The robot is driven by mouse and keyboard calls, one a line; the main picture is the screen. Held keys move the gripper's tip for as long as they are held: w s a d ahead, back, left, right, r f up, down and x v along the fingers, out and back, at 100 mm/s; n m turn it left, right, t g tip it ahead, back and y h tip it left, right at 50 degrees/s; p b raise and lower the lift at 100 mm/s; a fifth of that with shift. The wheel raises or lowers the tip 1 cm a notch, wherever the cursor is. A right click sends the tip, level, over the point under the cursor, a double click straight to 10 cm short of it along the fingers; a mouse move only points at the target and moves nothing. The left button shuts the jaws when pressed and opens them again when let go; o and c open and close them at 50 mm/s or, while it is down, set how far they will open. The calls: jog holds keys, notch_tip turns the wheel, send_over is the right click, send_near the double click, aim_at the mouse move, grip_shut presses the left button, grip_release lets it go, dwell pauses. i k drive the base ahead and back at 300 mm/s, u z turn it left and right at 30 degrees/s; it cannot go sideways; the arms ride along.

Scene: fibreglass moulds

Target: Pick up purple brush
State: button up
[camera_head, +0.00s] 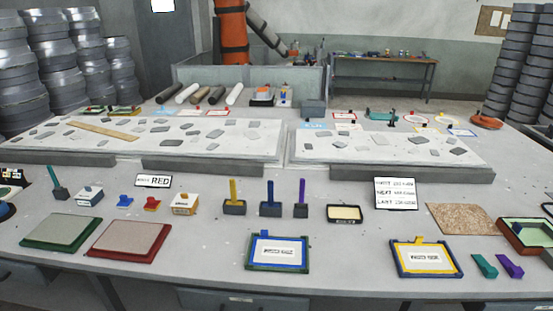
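A purple upright handle (302,193) stands at mid-table with a dark base at its foot, likely the purple brush. It is the rightmost of three similar upright pieces, beside a blue one (270,194) and a yellow one (234,192). A second purple piece (509,267) lies flat near the front right edge, next to a teal piece (485,266); I cannot tell whether it is a brush. My gripper is not in view.
The grey table (200,250) carries green (62,232) and red (128,239) framed panels at front left. Blue-framed (278,252) and yellow (425,257) trays lie in front. A small dark tray (344,214) sits right of the uprights. Clear surface lies between them.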

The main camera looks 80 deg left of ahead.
aim_at(300, 204)
jog(key=k, duration=0.8)
jog(key=u, duration=1.9)
